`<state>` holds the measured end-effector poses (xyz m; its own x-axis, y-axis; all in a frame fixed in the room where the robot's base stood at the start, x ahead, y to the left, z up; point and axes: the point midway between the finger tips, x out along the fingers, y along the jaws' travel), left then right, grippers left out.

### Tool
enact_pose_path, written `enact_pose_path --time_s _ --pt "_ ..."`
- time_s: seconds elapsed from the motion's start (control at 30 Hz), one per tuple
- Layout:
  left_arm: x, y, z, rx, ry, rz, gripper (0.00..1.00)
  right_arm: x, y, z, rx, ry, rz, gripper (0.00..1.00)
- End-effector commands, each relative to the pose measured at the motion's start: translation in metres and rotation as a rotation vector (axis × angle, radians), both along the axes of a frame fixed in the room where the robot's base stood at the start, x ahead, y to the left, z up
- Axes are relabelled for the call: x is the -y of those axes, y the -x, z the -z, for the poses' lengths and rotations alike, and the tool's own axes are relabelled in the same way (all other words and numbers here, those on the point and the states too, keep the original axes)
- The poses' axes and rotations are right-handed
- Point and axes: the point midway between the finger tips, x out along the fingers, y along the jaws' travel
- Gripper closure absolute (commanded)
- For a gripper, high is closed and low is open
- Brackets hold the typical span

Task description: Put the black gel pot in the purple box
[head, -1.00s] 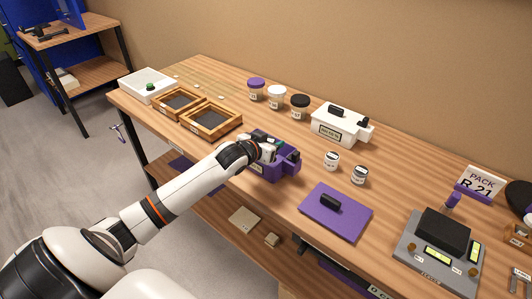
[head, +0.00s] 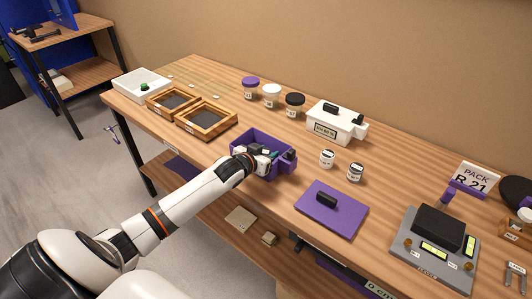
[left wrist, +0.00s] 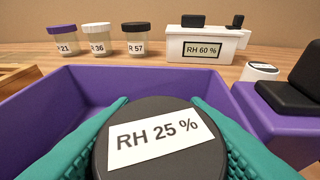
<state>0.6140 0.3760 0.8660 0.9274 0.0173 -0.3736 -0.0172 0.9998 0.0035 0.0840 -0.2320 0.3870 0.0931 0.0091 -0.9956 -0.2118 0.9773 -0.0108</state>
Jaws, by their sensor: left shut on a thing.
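The purple box (head: 240,139) stands open on the wooden bench, and its wall (left wrist: 62,98) surrounds the view from my left wrist. My left gripper (head: 272,155) is at the box opening, its green fingers shut on the black gel pot (left wrist: 152,140), a round dark-topped pot labelled "RH 25 %". The pot is within the box walls in the wrist view; whether it touches the floor of the box is hidden. In the head view the gripper mostly covers the pot. My right gripper is not in view.
A purple lid (head: 318,218) with a black handle lies right of the box. Two small jars (head: 327,159) and a white box (head: 335,127) stand behind. Jars with purple (head: 250,88), white and black lids line the back. Wooden trays (head: 206,120) are left; a grey scale (head: 432,250) is right.

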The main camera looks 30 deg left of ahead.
Motion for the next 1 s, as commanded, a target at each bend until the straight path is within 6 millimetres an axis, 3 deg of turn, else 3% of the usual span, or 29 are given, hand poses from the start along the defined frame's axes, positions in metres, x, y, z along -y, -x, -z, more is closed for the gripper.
enact_pose_path --time_s 0.17,0.2,0.23,0.47,0.63,1.0 --pt "0.001 0.003 0.010 -0.016 0.005 -0.002 0.82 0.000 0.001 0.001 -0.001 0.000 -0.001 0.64" --pt "0.001 0.003 0.011 -0.018 0.005 -0.002 0.52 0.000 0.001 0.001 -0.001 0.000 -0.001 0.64" --pt "0.001 0.003 0.012 -0.019 0.006 -0.002 0.50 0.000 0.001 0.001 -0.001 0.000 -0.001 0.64" --pt "0.000 0.004 0.014 -0.026 0.006 -0.005 0.50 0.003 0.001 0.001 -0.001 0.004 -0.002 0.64" --pt "0.000 0.004 -0.001 -0.025 0.006 -0.003 0.50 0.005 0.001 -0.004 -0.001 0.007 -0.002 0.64" --pt "0.002 0.073 -0.030 -0.016 0.003 0.000 0.50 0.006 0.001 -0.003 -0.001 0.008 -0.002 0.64"
